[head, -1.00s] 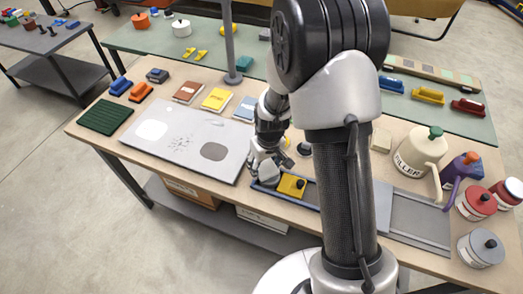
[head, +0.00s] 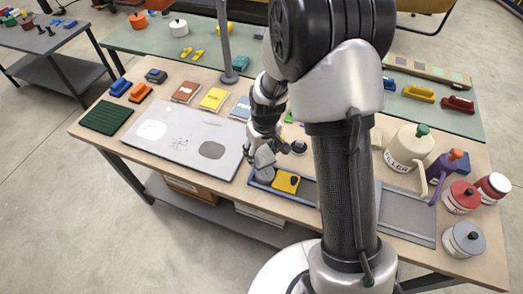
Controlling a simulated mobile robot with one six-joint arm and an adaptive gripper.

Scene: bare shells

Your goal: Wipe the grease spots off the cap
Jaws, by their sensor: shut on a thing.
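A pale grey panel (head: 215,133) lies flat on the workbench, with a white patch, a group of small dark specks (head: 179,142) and a dark grey patch on it. No other thing in view is clearly a cap. My gripper (head: 264,151) is just right of the panel, above the left end of a blue-grey tray (head: 308,190). It is shut on a light grey pad-like thing (head: 265,158), small and partly hidden by the fingers. In the tray, below it, are a round grey thing (head: 264,175) and a yellow block with a black knob (head: 286,182).
Brown, yellow and blue packets (head: 213,98) lie behind the panel, and a dark green ribbed mat (head: 106,117) lies left of it. A grey post (head: 224,40) stands behind. A cream filler can (head: 408,148) and several lidded pots stand at the right. My arm hides the middle.

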